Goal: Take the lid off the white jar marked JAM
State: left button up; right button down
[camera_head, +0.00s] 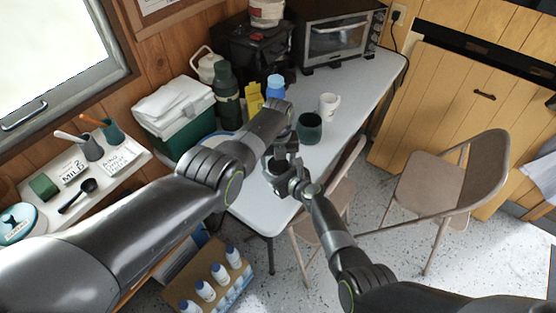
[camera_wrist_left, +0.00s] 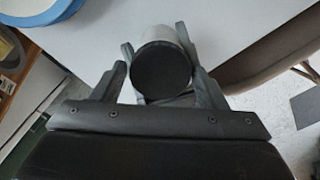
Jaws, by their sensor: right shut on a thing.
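A jar with a round dark lid (camera_wrist_left: 162,70) shows in the left wrist view, with a strip of its pale grey side (camera_wrist_left: 158,34) above the lid; no JAM marking is readable. My right gripper (camera_head: 283,183) is shut on the jar, its dark fingers showing on both sides of it in the left wrist view. My left gripper (camera_wrist_left: 160,78) is open, with one finger on either side of the lid and a small gap at the left. In the head view my left gripper (camera_head: 279,155) is just above my right one, and the jar is mostly hidden between them.
Folding chairs (camera_head: 432,190) stand to the right. A box of white bottles (camera_head: 248,285) is below.

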pick_arm(q)
jog(key=c, duration=0.7)
jog(key=n, duration=0.4)
jog(key=shift+c, duration=0.2)
jog(key=n, duration=0.9)
jog(key=shift+n, duration=0.3)
jog(key=o, duration=1.1)
jog(key=shift+s, duration=0.1)
jog(key=shift+r, duration=0.15)
